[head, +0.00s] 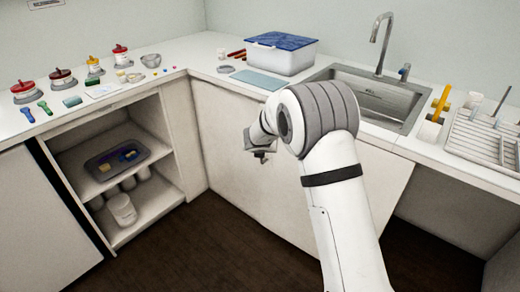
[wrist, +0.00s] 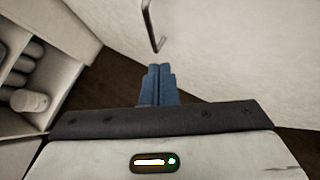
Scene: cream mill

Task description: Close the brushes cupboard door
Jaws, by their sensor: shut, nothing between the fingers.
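My gripper (head: 262,157) is in front of the pale cupboard front (head: 225,140) below the counter, left of the sink. In the wrist view its blue fingers (wrist: 158,70) are together and empty. A thin metal handle (wrist: 153,28) on a pale panel (wrist: 230,60) lies just beyond the fingertips, with a gap visible between them. An open cupboard (head: 170,150) at the left shows two levels. No label marks which door is the brushes cupboard's, and I cannot tell how far the panel with the handle stands open. My arm hides part of the cupboard front.
A grey tray (head: 117,160) and white jars (head: 121,209) are in the open cupboard. The counter holds a blue-lidded box (head: 281,55), a sink (head: 365,98), a dish rack (head: 480,140) and several red-topped jars. Dark floor (head: 180,245) is clear in front.

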